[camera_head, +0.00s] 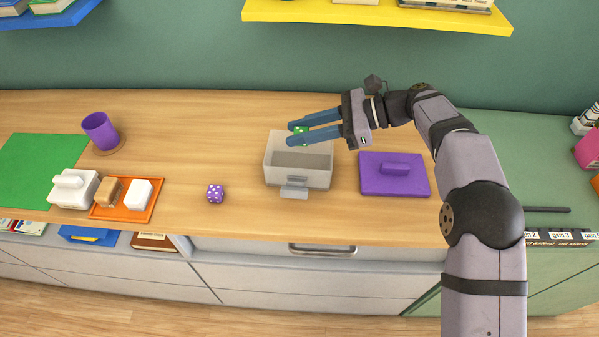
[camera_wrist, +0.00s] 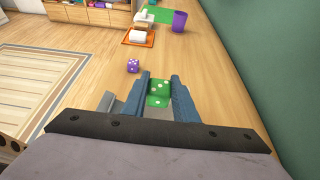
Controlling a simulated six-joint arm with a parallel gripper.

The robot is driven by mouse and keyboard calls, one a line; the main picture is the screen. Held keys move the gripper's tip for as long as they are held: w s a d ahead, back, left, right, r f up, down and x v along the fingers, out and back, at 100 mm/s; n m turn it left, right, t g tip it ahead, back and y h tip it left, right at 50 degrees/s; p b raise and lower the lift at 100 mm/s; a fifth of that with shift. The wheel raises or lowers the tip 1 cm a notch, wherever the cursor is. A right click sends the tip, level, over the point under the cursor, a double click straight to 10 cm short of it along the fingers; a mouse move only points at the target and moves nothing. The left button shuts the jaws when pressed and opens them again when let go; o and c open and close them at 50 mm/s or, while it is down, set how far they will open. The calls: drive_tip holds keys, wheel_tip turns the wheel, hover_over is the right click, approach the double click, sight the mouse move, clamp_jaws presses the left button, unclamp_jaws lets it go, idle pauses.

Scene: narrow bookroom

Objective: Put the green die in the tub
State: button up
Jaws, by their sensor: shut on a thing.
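The green die (camera_head: 301,130) is held between the blue fingers of my gripper (camera_head: 296,132), above the tub in the head view. In the wrist view the green die (camera_wrist: 159,87) shows between the two fingertips (camera_wrist: 159,80). The tub (camera_head: 298,178) is a translucent grey box with an open top and a grey latch on its front. It stands on the wooden counter, and its far part is partly hidden by my fingers. I cannot tell exactly how high the die is above the rim.
A purple lid (camera_head: 394,184) lies right of the tub. A purple die (camera_head: 215,194) sits to its left. Farther left are an orange tray (camera_head: 126,213) with blocks, a white lidded dish (camera_head: 73,196), a purple cup (camera_head: 100,130) and a green mat (camera_head: 40,165). A yellow shelf (camera_head: 378,14) hangs above.

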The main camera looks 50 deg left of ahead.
drive_tip(key=shift+w+a+r+m, duration=0.15)
drive_tip(key=shift+a+r+m, duration=0.15)
drive_tip(key=shift+a+r, duration=0.5)
drive_tip(key=p, duration=0.2)
hover_over(298, 156)
drive_tip(key=s+d, duration=0.3)
drive_tip(key=shift+w+f, duration=0.15)
drive_tip(key=shift+f, duration=4.9)
drive_tip(key=shift+f, duration=0.1)
drive_tip(key=shift+f+b, duration=0.35)
drive_tip(key=shift+b, duration=0.05)
drive_tip(key=shift+f, duration=0.2)
drive_tip(key=o, duration=1.1)
drive_tip(key=shift+f, duration=0.1)
drive_tip(key=shift+c, duration=0.2)
